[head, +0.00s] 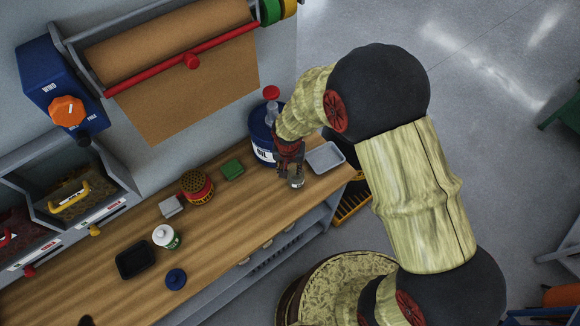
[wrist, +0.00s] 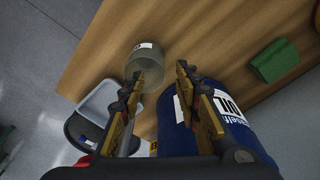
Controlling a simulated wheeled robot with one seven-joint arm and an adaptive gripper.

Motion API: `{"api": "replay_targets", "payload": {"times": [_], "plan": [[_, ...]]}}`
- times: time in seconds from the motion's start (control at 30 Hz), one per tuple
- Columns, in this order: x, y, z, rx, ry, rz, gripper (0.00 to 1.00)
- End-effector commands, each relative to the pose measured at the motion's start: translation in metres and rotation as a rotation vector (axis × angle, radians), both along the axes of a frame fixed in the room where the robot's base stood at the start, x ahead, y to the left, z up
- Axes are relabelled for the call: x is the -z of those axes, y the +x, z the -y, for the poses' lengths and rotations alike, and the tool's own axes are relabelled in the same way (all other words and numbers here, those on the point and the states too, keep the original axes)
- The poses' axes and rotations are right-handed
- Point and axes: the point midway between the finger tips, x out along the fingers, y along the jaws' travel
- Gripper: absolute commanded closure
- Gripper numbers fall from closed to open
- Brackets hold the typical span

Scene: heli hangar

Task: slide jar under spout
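A small greyish see-through jar (wrist: 147,57) with a white label stands on the wooden bench, just past my fingertips in the wrist view. It also shows below my gripper in the head view (head: 296,182). My gripper (wrist: 160,80) is open, its two fingers spread and nothing visibly between them; in the head view (head: 290,163) it is just above the jar. A blue drum (wrist: 240,130) marked OIL stands close beside my right finger. In the head view the drum (head: 261,142) has a clear, red-topped piece on it. I cannot make out its spout.
A light grey tray (head: 325,157) lies at the bench's right end. A green block (head: 232,169), a red-and-yellow tin (head: 197,187), a white-lidded jar (head: 166,237), a black tray (head: 136,259) and a blue lid (head: 175,279) are left along the bench (head: 225,220).

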Motion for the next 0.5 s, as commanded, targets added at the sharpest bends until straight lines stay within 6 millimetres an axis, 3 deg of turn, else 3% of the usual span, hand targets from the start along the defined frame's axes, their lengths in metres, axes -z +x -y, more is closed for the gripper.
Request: {"api": "replay_targets", "payload": {"times": [0.3, 0.5], "plan": [[0.046, 0.004, 0.002, -0.001, -0.001, -0.003, 0.67], [0.065, 0.007, 0.002, -0.001, -0.001, -0.002, 0.67]]}}
